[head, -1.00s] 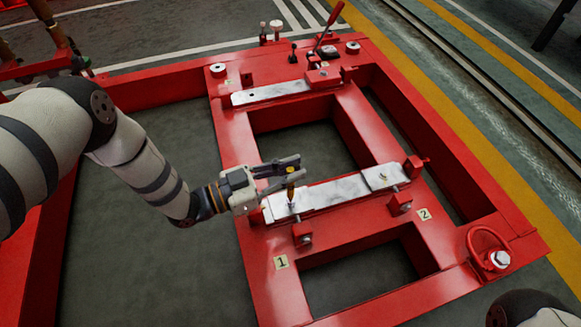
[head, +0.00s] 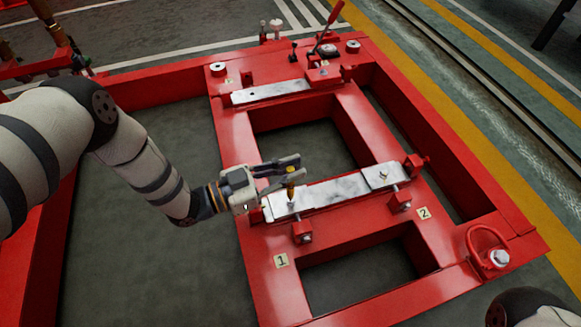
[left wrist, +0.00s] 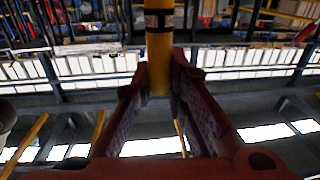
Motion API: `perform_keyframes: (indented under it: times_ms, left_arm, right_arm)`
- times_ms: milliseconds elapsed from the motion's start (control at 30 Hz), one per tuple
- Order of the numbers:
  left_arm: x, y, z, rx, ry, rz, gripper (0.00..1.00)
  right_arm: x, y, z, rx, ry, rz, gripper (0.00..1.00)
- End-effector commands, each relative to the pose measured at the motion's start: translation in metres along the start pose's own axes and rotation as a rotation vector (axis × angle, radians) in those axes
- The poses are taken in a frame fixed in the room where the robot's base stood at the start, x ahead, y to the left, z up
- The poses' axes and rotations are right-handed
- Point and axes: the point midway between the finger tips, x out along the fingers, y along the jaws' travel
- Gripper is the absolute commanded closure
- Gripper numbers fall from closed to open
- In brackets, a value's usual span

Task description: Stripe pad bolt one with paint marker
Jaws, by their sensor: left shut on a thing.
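My left gripper (head: 289,170) is shut on a yellow paint marker (head: 290,190). The marker stands roughly upright, tip down, over the left end of the near metal pad (head: 325,194), beside the plate marked 1 (head: 281,261). The pad bolt there is largely hidden under the marker tip; I cannot tell whether they touch. In the left wrist view the marker body (left wrist: 159,60), yellow with a dark band, sits between the two finger pads. My right gripper is not in view.
Another bolt (head: 384,175) stands on the pad's right end, near the plate marked 2 (head: 424,214). Red side blocks with screws (head: 302,232) flank the pad. A second metal pad (head: 270,92) and a lever (head: 325,22) are farther back. The red frame (head: 185,80) surrounds open gaps.

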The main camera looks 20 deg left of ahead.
Motion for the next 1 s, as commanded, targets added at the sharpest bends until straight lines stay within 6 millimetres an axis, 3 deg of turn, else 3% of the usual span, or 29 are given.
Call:
perform_keyframes:
  times_ms: [567,1000]
  left_arm:
    - [0.000,0.001,-0.005,-0.001,-0.001,0.001,1.00]
    - [0.000,0.001,-0.045,0.002,0.001,0.001,1.00]
  right_arm:
    - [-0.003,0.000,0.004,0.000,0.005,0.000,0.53]
    - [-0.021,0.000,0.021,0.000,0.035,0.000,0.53]
